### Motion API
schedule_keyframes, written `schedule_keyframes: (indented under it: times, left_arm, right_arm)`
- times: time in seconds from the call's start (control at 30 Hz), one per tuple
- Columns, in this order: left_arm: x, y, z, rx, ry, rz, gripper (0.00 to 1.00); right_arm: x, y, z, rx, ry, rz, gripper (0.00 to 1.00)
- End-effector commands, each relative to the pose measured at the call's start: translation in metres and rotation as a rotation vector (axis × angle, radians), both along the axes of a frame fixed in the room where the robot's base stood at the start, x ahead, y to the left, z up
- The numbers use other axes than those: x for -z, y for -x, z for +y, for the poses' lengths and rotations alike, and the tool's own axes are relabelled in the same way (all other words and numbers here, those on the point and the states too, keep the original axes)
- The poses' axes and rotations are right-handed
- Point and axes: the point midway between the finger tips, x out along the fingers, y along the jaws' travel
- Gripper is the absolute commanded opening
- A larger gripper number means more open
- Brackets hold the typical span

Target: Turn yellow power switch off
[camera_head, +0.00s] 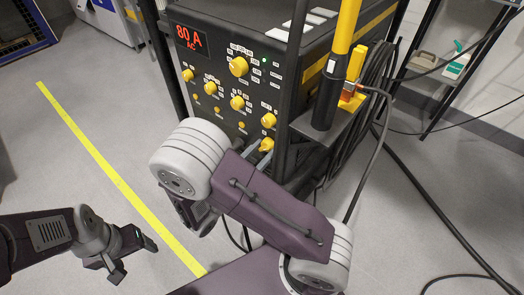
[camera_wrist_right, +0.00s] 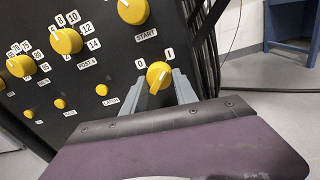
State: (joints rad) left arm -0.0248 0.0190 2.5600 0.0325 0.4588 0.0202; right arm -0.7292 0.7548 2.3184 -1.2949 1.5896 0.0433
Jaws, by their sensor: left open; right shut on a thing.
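The yellow power switch (camera_wrist_right: 158,77) is a round knob low on the front of the black power unit, with the labels 0 and 1 above it. Its raised ridge appears to lean toward the 1. In the head view the switch (camera_head: 266,144) shows just above my right arm. My right gripper (camera_wrist_right: 158,90) is shut on the switch, with one grey finger on each side; in the head view its fingers (camera_head: 262,160) are partly hidden by the arm. My left gripper (camera_head: 135,258) is open and empty over the floor at the lower left, far from the unit.
The black power unit (camera_head: 225,60) has a red "80 A AC" display and several other yellow knobs close to the switch. A yellow torch (camera_head: 342,45) stands in a holder on its right side, beside hanging cables (camera_head: 372,85).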

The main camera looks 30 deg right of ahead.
Motion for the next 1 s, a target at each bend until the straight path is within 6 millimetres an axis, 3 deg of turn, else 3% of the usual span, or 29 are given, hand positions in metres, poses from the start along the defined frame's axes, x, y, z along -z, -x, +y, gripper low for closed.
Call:
schedule_keyframes:
  times: [0.17, 0.37, 0.7, 1.0]
  left_arm:
    - [-0.012, 0.000, 0.000, 0.000, 0.000, 0.000, 0.73]
    - [-0.042, 0.000, 0.000, 0.000, 0.000, 0.000, 0.73]
    - [-0.100, 0.000, 0.000, 0.000, 0.000, 0.000, 0.73]
    - [-0.138, 0.000, 0.000, 0.000, 0.000, 0.000, 0.73]
  right_arm:
    - [-0.004, 0.000, 0.000, 0.000, 0.017, 0.039, 0.00]
    - [-0.008, 0.001, 0.000, 0.000, 0.060, 0.150, 0.00]
    - [-0.009, 0.002, -0.001, 0.000, 0.182, 0.440, 0.00]
    - [-0.008, 0.002, -0.001, 0.000, 0.290, 0.703, 0.00]
